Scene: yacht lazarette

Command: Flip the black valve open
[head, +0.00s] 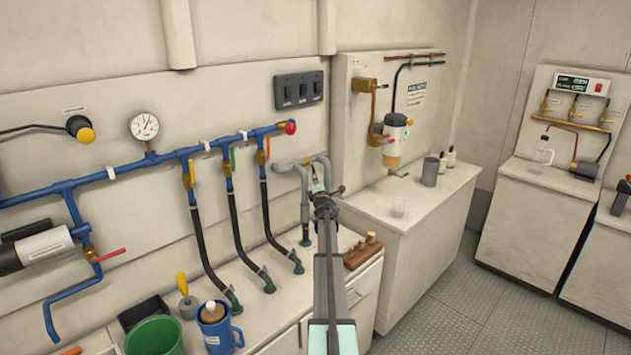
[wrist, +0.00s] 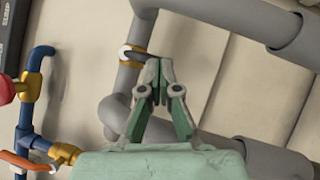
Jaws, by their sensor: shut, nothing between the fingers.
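The black valve (wrist: 140,54) shows in the wrist view as a short dark lever beside a brass and white collar on a bent grey pipe. Its far end is partly hidden by my fingertips. My gripper (wrist: 159,74) is shut and empty, with its tips right at the lever; I cannot tell whether they touch it. In the head view my gripper (head: 319,181) is in front of the grey pipe loop (head: 293,166), and my arm hides much of that area, so the lever is not clear there.
A blue pipe with a red knob (head: 290,128) and several coloured valve handles runs to the left. Black hoses (head: 239,225) drop to the counter. A blue mug (head: 216,330), a green bucket (head: 155,337) and a wooden block (head: 362,250) stand below. The floor (head: 445,305) at right is clear.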

